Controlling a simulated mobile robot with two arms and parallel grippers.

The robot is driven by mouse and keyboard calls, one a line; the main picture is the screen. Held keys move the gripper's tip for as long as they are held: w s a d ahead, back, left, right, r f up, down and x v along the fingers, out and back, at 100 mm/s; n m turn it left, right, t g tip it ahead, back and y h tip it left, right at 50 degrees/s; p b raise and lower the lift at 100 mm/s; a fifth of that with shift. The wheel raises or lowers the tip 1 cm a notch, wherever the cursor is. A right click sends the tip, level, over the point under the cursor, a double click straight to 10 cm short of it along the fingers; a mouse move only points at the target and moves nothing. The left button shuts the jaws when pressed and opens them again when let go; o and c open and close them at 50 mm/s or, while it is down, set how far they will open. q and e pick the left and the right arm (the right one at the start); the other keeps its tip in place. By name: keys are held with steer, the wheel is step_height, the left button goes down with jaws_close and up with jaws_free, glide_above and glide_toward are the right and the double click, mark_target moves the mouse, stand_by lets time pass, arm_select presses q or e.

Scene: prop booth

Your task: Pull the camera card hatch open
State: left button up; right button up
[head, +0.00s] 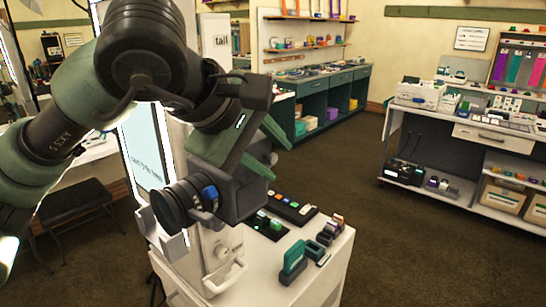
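The lens points to the lower left. My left gripper (267,150) is over the camera's upper right side, with its two green fingers apart. Dark surface shows between the fingers, and I cannot tell whether they touch the camera. The card hatch cannot be made out; the gripper and arm cover part of the camera. My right gripper is not in view.
On the white top (318,283), right of the camera, lie a black tray (293,208) of small coloured items and several small teal and grey blocks. A black stool (75,207) stands left. A white shelf cart (470,140) stands far right. Brown floor is free between.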

arm_select(q)
steer(key=b+v, duration=0.1)
steer(key=v, duration=0.6)
